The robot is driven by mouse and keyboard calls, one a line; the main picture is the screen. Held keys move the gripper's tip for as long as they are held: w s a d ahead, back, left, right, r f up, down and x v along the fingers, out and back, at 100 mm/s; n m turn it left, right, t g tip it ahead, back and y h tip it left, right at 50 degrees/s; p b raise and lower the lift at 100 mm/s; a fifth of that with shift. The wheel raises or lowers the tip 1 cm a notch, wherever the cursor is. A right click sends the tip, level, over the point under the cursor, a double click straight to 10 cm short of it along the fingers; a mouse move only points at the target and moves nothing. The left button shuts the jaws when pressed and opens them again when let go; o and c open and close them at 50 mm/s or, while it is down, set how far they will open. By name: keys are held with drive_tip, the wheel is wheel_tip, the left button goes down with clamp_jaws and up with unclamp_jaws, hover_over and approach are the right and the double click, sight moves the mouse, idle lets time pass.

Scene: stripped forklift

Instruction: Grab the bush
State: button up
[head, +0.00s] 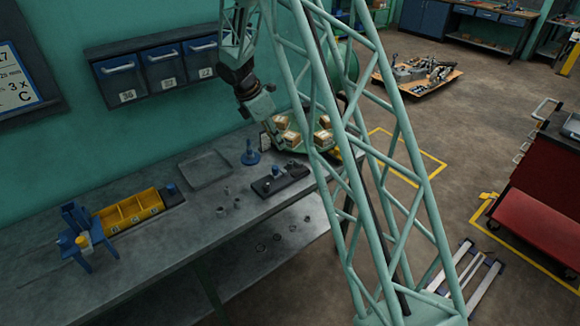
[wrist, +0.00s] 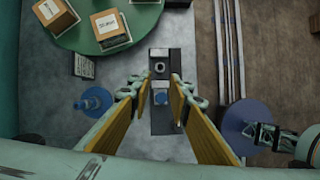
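A dark fixture block (head: 265,187) lies on the grey workbench. In the wrist view, the block (wrist: 160,127) carries a small grey ring-shaped part (wrist: 159,67), which looks like a bush, and a blue piece nearer the middle (wrist: 160,98). Several small grey cylindrical parts (head: 221,211) also stand on the bench left of the block; I cannot tell which part is the bush.
A green round tray with boxes (wrist: 90,42) is close by. A blue stand (head: 250,153), a shallow grey tray (head: 205,169), a yellow bin row (head: 128,212) and a blue holder (head: 84,236) stand on the bench. Wall bins (head: 163,68) hang behind.

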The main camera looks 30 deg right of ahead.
hover_over(290, 162)
drive_tip(key=a, duration=0.2)
drive_tip(key=shift+s+a+f, duration=0.1)
drive_tip(key=shift+a+f, duration=0.05)
drive_tip(key=shift+f, duration=3.75)
drive_tip(key=shift+f, duration=0.1)
drive_tip(key=shift+x, duration=2.5)
drive_tip(key=shift+c, duration=0.7)
drive_tip(key=c, duration=0.4)
drive_tip(key=shift+r, duration=1.7)
drive_tip(key=s+a+r+b, duration=0.1)
drive_tip(key=s+a, duration=0.3)
drive_tip(key=s, duration=1.1)
drive_tip(key=shift+s+a+r+b, duration=0.15)
drive_tip(key=shift+a+r+b, duration=0.15)
drive_tip(key=shift+b, duration=0.45)
